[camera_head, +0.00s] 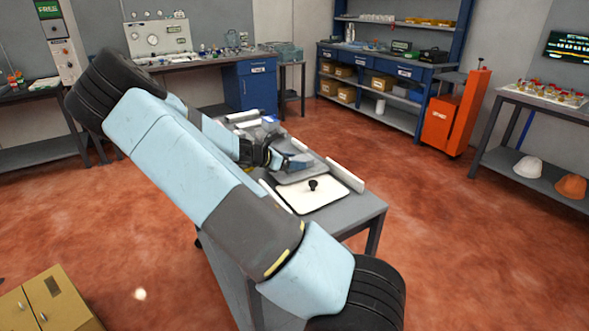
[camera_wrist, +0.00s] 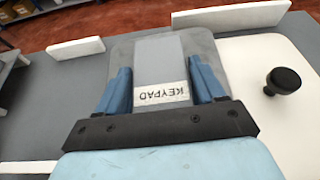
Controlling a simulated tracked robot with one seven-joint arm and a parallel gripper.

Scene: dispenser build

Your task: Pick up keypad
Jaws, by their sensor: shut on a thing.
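The keypad (camera_wrist: 160,62) is a grey block with a white label reading KEYPAD, upside down in the wrist view. My gripper (camera_wrist: 160,82) has its two blue fingers on either side of the keypad and is shut on it. The keypad is over a grey plate (camera_wrist: 205,45); I cannot tell whether it touches the plate. In the head view my gripper (camera_head: 297,162) is low over the middle of the grey table (camera_head: 345,217), and my arm hides part of the table.
A cream panel with a black knob (camera_head: 312,185) lies on the table beside the plate. White strips (camera_head: 346,177) stand along the edges. Blue shelving (camera_head: 388,100), an orange unit (camera_head: 455,120) and a bench with helmets (camera_head: 530,167) stand behind. Red floor between is clear.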

